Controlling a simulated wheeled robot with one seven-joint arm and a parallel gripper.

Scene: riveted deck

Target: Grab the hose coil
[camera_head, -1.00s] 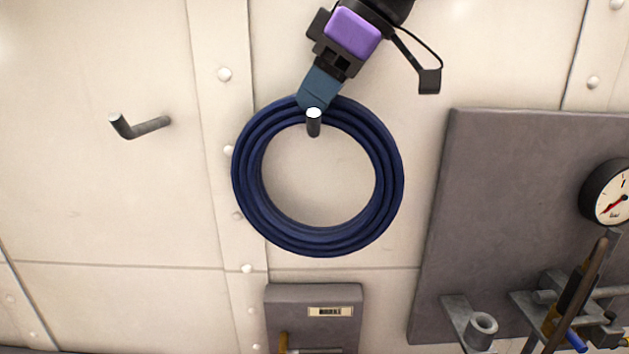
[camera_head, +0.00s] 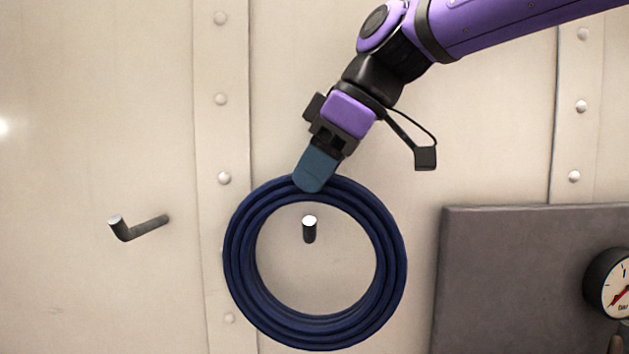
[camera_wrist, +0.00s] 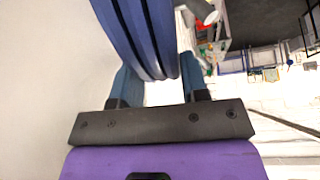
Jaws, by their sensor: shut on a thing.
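The dark blue hose coil (camera_head: 392,258) hangs in front of the white riveted wall in the head view. My gripper (camera_head: 313,178) is shut on its top edge, slightly left of the coil's middle. A grey peg (camera_head: 309,230) shows inside the coil's ring, below the upper band and apart from it in the picture. Whether the coil still surrounds the peg in depth cannot be told. In the wrist view the coil (camera_wrist: 140,35) runs between the two blue fingers of my gripper (camera_wrist: 158,88).
A second, empty grey peg (camera_head: 138,228) sticks out of the wall at left. A grey panel (camera_head: 515,270) with a round pressure gauge (camera_head: 610,283) is at lower right.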

